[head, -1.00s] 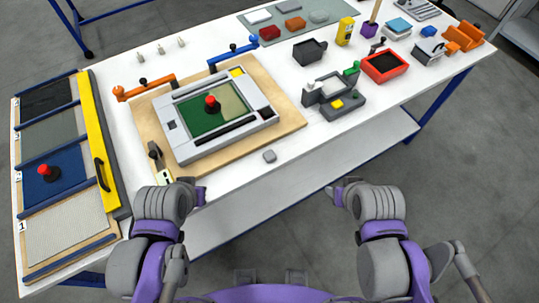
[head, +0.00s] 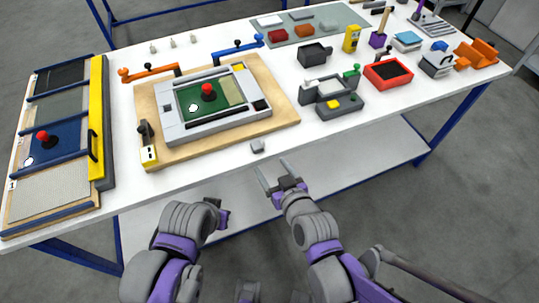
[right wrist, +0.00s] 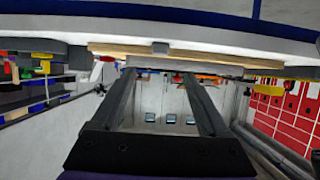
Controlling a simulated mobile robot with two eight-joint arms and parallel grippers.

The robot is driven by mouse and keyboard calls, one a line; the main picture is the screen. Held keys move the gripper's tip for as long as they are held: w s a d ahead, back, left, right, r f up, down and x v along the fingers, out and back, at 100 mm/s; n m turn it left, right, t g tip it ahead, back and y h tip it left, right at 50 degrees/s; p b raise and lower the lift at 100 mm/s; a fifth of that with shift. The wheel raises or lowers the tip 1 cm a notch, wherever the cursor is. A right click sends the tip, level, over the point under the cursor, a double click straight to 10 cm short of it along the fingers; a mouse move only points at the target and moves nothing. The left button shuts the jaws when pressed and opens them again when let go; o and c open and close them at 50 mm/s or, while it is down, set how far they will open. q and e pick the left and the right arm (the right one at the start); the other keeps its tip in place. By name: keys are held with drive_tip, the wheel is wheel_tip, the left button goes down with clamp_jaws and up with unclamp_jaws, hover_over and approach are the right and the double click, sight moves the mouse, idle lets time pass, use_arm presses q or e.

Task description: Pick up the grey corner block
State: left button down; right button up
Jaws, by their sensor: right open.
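The small grey corner block (head: 258,146) lies on the white table near its front edge, just in front of the wooden board. My right gripper (head: 276,172) is open and empty, just off the table's front edge, slightly right of the block and apart from it. In the right wrist view, the two dark fingers (right wrist: 165,90) are spread wide, and a small grey piece that looks like the block (right wrist: 160,47) shows beyond them, between their tips. My left gripper (head: 222,216) is below the table edge at the left, and its jaws are too small to tell.
The wooden board (head: 285,106) carries a grey frame (head: 176,131) with a green panel and red knob. A rack with a yellow bar (head: 97,115) stands at the left. A grey fixture (head: 330,108) and a red tray (head: 388,74) are at the right. The table front right of the block is clear.

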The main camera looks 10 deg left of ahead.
sight(258, 148)
drive_tip(key=shift+b+x, duration=0.3)
drive_tip(key=shift+x, duration=5.35)
drive_tip(key=shift+r, duration=0.1)
clamp_jaws()
